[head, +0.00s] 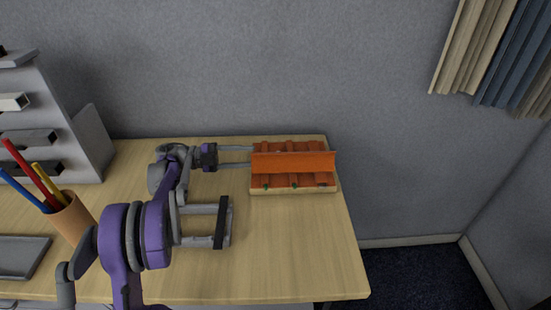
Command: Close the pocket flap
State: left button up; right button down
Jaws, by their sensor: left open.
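The pocket piece (262,188) is a shallow tan tray-like base with orange-brown panels, near the table's far right corner. Its orange flap (294,161) is a long strip across the middle, raised off the panels rather than flat. Small dark green spots show along the front below it. My left gripper (248,156) points right, its two thin grey fingers apart and empty. The fingertips are at the left end of the flap; whether they touch it I cannot tell.
The wooden table (290,250) is clear in front of the pocket piece and ends just right of it. An orange pen cup (70,218), a dark tray (22,256) and a grey shelf rack (90,140) stand at the left. A grey wall rises behind.

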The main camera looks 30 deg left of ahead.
aim_at(278, 155)
pick_arm(q)
jog(key=x, duration=0.9)
jog(key=shift+w+d+r, duration=0.1)
jog(key=shift+w+d, duration=0.1)
jog(key=shift+d, duration=0.05)
grip_shut()
